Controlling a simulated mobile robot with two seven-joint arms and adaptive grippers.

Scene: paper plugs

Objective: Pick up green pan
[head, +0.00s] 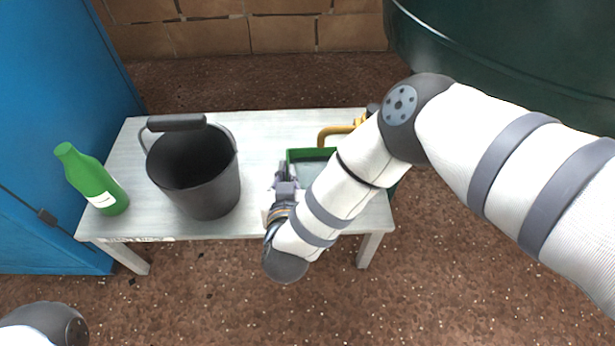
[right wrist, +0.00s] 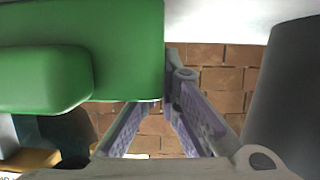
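The green pan (head: 298,155) is a shallow, box-like tray on the right part of the table, largely hidden behind my right arm in the head view. My right gripper (head: 283,172) is at its left edge, close beside the bucket. In the right wrist view a large green surface, apparently the pan (right wrist: 130,50), fills the upper left and covers part of one finger of the right gripper (right wrist: 160,95). The fingers slant towards each other; their tips are partly hidden, so I cannot tell whether they grip the pan. My left gripper is out of view.
A black bucket (head: 213,190) with a raised handle stands left of my right gripper; a green bottle (head: 93,180) stands at the left end of the table (head: 262,140). A yellow handled thing (head: 330,131) is behind the pan. A blue cabinet (head: 55,130) borders the left.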

